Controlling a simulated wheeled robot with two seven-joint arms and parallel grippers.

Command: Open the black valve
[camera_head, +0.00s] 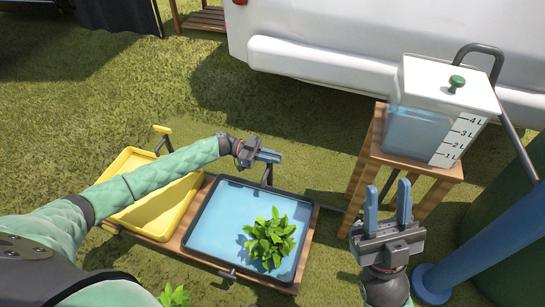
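A black valve (268,176) rises at the far edge of the black-rimmed tray (189,222), which has a blue inside. Only its dark post shows clearly; its top is hidden behind my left gripper. My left gripper (268,156) is right at the top of the valve, seen from the side with its blue fingers pointing right. I cannot tell whether the fingers touch the valve or how far apart they are. My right gripper (388,205) is open and empty, fingers pointing up, to the right of the tray and in front of the wooden stand.
A leafy green plant (269,239) sits in the blue tray. A yellow tray (128,163) with a yellow valve (162,131) lies to its left, partly behind my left arm. A water tank (420,130) stands on a wooden stand (363,170) at right. Grass lies behind the trays.

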